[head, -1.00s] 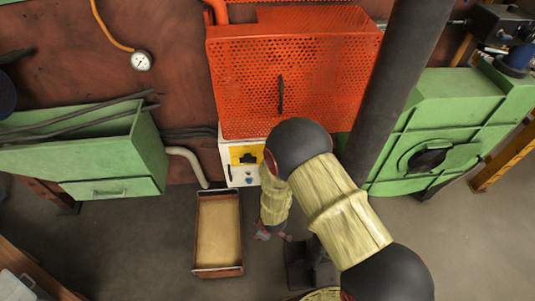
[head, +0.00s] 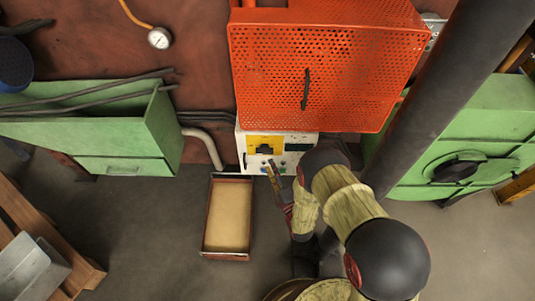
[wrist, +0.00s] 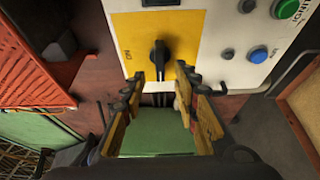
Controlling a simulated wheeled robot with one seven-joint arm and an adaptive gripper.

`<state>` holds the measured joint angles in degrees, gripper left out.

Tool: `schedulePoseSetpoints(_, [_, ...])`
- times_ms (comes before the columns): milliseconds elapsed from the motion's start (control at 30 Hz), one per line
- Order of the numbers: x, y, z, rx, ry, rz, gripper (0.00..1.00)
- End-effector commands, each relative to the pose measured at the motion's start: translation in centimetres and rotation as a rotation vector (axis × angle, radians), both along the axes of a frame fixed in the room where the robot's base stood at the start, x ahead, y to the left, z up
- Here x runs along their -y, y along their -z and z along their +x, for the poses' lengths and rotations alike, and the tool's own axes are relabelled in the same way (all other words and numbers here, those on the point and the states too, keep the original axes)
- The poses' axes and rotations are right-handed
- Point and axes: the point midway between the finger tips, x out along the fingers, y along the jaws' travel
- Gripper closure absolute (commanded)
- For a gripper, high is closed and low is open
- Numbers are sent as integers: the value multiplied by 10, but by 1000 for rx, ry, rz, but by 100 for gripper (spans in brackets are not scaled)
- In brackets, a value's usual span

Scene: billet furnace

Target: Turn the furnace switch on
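The furnace switch is a black rotary knob (wrist: 158,56) on a yellow plate (wrist: 190,32) in the wrist view. Its handle points along the picture's vertical, and lettering is beside it on the left. The yellow plate also shows in the head view (head: 252,144), on the white control box (head: 242,158) under the orange furnace. My gripper (wrist: 160,80) is open, with the knob's lower end about between its fingertips. I cannot tell whether they touch it. In the head view my gripper (head: 272,177) is just below the box.
A green button (wrist: 286,9) and a blue button (wrist: 258,54) sit right of the switch in the wrist view. The orange perforated furnace housing (head: 270,60) overhangs the box. A sand-filled tray (head: 249,215) lies on the floor below. A dark pipe (head: 430,100) stands to the right.

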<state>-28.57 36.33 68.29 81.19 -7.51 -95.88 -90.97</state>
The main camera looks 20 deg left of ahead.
Motion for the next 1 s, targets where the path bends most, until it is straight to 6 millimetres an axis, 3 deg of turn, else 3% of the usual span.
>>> schedulePoseSetpoints(500, [-40, 1, 54, -3, 0, 2, 70])
schedulePoseSetpoints(867, [-43, 0, 59, -4, 0, 2, 70])
schedulePoseSetpoints(1000, [-43, 0, 59, -4, 0, 2, 78])
